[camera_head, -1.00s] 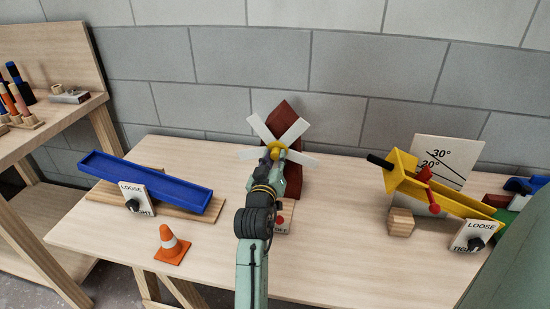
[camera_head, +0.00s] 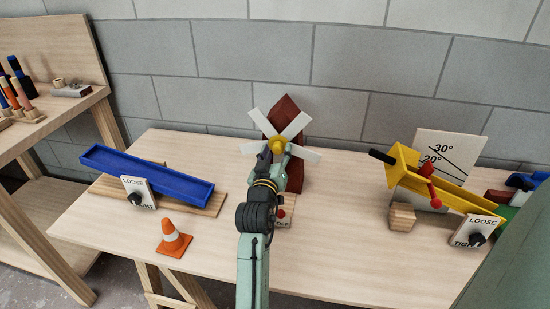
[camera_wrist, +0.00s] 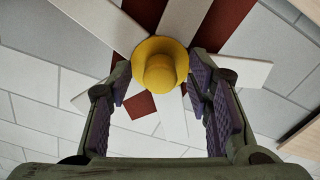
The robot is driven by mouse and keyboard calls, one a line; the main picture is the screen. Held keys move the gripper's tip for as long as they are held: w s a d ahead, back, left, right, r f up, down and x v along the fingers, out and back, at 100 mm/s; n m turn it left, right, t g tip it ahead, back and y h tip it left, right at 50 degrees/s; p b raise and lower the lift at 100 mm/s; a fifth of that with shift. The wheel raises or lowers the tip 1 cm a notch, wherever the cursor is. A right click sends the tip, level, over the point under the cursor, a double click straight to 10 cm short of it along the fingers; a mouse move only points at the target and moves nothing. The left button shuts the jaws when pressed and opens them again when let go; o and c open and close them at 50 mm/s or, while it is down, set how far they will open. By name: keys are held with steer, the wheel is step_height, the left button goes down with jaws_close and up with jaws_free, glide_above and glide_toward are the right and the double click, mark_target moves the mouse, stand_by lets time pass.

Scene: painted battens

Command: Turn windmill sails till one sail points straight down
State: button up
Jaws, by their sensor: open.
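The windmill has a dark red tower (camera_head: 294,181), a yellow hub (camera_head: 277,144) and several white sails (camera_head: 296,125). In the head view, two visible sails slant up left and up right, one reaches left and one right. The area below the hub is hidden by my arm. In the wrist view, my open gripper (camera_wrist: 160,80) has its fingers on either side of the yellow hub (camera_wrist: 160,62), with gaps on both sides. There, a pale sail (camera_wrist: 173,122) shows below the hub between the fingers. I cannot tell whether the fingers touch any sail.
A blue tray (camera_head: 150,173) on a wooden base and an orange cone (camera_head: 173,239) are at left. A yellow chute (camera_head: 440,190), a wooden block (camera_head: 402,217) and an angle board (camera_head: 450,152) are at right. Bare table (camera_head: 340,240) lies between. A block wall stands behind.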

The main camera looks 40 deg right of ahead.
steer(key=v, duration=1.1)
steer(key=shift+s+a, duration=0.25)
steer(key=shift+a, duration=0.1)
